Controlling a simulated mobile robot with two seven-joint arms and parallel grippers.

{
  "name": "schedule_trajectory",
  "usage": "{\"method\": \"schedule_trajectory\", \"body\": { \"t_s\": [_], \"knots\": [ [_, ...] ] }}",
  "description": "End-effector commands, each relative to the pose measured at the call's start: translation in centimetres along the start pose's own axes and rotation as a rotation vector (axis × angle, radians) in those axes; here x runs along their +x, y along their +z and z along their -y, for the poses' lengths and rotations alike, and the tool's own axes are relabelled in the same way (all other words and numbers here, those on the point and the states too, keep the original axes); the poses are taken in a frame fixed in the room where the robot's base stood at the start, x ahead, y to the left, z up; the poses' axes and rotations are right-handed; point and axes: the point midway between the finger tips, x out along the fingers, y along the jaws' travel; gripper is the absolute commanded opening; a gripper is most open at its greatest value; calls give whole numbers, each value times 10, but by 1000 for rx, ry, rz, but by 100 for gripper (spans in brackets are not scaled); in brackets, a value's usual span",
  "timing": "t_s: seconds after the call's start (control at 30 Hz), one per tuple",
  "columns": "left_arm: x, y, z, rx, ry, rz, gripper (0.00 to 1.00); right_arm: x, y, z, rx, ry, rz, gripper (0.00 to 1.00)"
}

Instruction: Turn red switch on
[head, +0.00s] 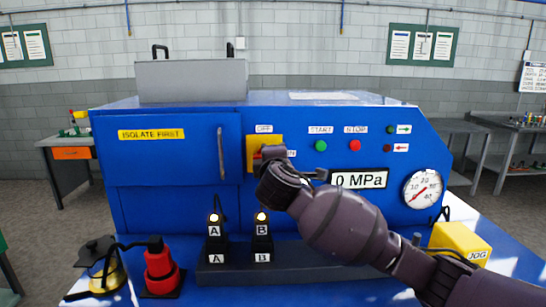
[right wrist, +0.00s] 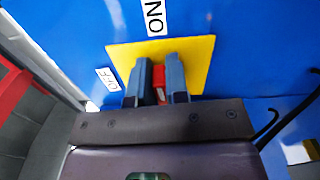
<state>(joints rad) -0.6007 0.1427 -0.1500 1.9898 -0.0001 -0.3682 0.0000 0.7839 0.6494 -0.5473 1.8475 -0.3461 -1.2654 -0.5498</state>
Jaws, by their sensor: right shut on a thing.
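The red switch (right wrist: 158,82) sits on a yellow plate (right wrist: 198,52) on the blue machine front. In the right wrist view it lies between the two fingers of my right gripper (right wrist: 160,76), which is shut on it. In the head view my right gripper (head: 268,154) covers most of the switch and part of the yellow plate (head: 250,154). An OFF label (head: 264,128) is above the plate. The ON label (right wrist: 154,17) shows in the right wrist view. Which label the handle points to I cannot tell. My left gripper is not in view.
START (head: 320,146) and STOP (head: 355,145) buttons, a 0 MPa display (head: 359,180) and a gauge (head: 422,189) are right of the switch. Below are two lit black units, A (head: 215,245) and B (head: 262,243), a red bottle-like item (head: 160,270) and a yellow JOG box (head: 459,241).

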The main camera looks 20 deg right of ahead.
Motion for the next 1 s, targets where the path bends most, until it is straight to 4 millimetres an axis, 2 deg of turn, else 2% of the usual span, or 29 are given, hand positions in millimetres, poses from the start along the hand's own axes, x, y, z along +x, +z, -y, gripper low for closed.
{"method": "schedule_trajectory", "body": {
  "t_s": [0.3,0.73,0.77,0.8,0.9,1.0],
  "knots": [
    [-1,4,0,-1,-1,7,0,0,-1,3,75,-3,-1,0],
    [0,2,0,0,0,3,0,0,-1,4,83,-4,-2,0],
    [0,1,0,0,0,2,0,0,-1,4,83,-4,-2,19],
    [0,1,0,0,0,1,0,0,-1,4,82,-4,-2,26],
    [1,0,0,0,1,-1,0,0,-1,3,82,-3,-2,40],
    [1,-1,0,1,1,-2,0,0,-1,3,82,-2,-1,40]
  ]
}}
